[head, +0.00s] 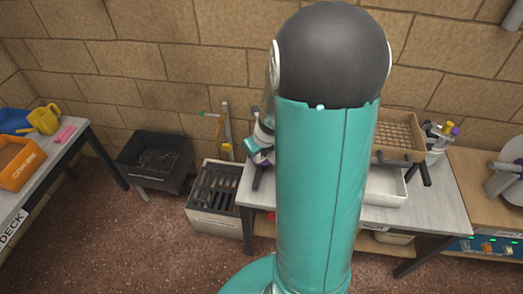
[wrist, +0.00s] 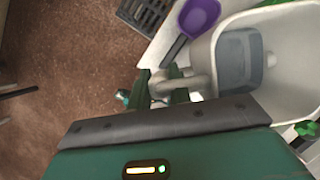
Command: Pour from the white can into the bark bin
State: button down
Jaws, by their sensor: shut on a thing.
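The white can (wrist: 217,52) fills the right of the wrist view, its open mouth facing the camera. A blue-grey patch shows inside it; I cannot tell if it is contents. My gripper (wrist: 172,80) is shut on the can's looped handle (wrist: 168,88). In the head view my arm hides the can and most of the gripper. A black bin (head: 142,178) with dark loose bits in it stands on the floor at left, apart from my arm. It may be the bark bin, but no label on it is readable.
A pale bin with dark slots (head: 213,222) stands between the black bin and the grey table (head: 440,212). A purple scoop (wrist: 200,14) lies near the can. An orange bin (head: 18,170) and yellow can (head: 44,120) sit on the left table. Red-brown floor is open in front.

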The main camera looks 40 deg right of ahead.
jog(key=shift+s+d+r+m+h, duration=0.1)
jog(key=shift+s+d+m+h, duration=0.3)
jog(key=shift+m, duration=0.3)
jog(key=shift+s+d, duration=0.1)
jog(key=shift+s, duration=0.05)
jog(key=shift+f+m+y, duration=0.25)
jog(key=shift+m+y, duration=0.05)
jog(key=shift+y, duration=0.7)
jog(key=shift+r+y, duration=0.5)
jog(key=shift+r, duration=0.85)
